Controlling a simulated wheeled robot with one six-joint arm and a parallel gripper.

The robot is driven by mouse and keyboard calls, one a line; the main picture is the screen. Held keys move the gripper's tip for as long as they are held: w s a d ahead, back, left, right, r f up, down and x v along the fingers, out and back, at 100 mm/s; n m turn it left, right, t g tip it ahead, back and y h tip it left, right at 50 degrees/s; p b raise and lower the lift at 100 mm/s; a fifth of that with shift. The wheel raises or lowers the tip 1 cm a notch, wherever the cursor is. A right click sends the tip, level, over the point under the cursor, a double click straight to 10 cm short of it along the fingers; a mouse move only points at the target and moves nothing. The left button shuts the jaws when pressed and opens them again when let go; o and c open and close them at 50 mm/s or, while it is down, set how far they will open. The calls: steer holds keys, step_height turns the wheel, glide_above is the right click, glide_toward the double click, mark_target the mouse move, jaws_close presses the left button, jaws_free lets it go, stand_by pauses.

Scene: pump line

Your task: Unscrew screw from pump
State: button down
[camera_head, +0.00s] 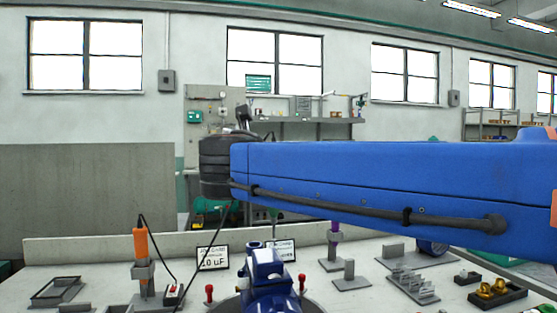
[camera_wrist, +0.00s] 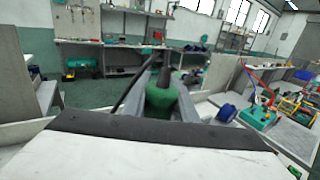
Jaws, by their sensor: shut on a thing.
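My gripper (camera_wrist: 162,84) shows in the wrist view with its grey fingers shut on a green cylindrical object (camera_wrist: 162,98), which looks like a tool handle. The far end of this object is hard to make out. In the head view my blue arm crosses the middle and hides most of the gripper area. A dark blue body (camera_head: 268,272), which looks like the pump, stands at the bottom centre of the bench in the head view, below the arm. I cannot make out a screw on it. The wrist view does not clearly show the pump.
The white bench (camera_head: 110,270) holds an orange-handled tool (camera_head: 141,243) in a stand at left and a purple-topped tool (camera_head: 335,228) in another. Two red knobs (camera_head: 209,293) flank the blue body. A dark tray with brass parts (camera_head: 497,288) lies at right.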

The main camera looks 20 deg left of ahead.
steer(key=shift+r, duration=1.65)
